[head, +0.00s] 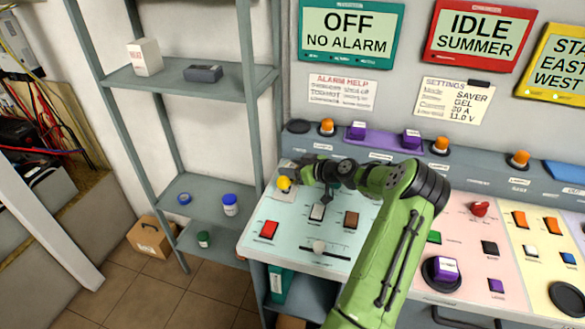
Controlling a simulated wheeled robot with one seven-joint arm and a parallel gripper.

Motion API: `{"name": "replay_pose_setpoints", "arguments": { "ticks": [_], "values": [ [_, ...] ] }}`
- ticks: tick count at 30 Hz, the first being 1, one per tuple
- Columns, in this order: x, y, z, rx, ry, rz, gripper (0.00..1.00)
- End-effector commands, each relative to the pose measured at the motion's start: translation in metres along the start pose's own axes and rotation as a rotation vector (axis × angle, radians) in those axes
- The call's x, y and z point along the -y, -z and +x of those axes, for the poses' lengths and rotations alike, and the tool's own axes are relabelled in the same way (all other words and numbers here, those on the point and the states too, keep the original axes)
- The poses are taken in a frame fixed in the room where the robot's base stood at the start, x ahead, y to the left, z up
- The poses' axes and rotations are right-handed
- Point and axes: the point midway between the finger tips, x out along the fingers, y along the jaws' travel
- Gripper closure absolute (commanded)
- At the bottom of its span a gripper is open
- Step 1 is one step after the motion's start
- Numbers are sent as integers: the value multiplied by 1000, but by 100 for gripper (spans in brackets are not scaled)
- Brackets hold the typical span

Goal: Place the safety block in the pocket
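Several small purple blocks with pale labels are in view, and I cannot tell which is the safety block. One purple block (357,131) and another (411,140) are on the console's raised back ledge. A third purple block (446,266) sits on a round black base on the front panel. A dark round spot (298,126) at the ledge's left end and a black round spot (567,298) at lower right may be pockets; I cannot tell. My gripper (312,180) is over the left panel, near a yellow knob (284,183). Its fingers are too small and dark to read.
The pale left panel has a red button (269,229), a brown button (351,219) and a slider (318,248). Orange knobs stand along the ledge. A grey shelf rack (190,78) stands left of the console. My green arm hides part of the middle panel.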

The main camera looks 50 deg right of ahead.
Motion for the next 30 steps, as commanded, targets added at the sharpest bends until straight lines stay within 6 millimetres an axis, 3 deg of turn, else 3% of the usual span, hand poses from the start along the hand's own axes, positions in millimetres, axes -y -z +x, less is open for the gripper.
{"name": "replay_pose_setpoints", "arguments": {
  "ticks": [10, 15, 24, 30],
  "values": [
    [0, 2, -1, 0, 0, 0, 41],
    [0, 19, -9, -2, 0, 0, 41],
    [-1, 12, -94, 1, -5, 0, 41],
    [0, 12, -122, 0, -1, -1, 41]
  ]
}}
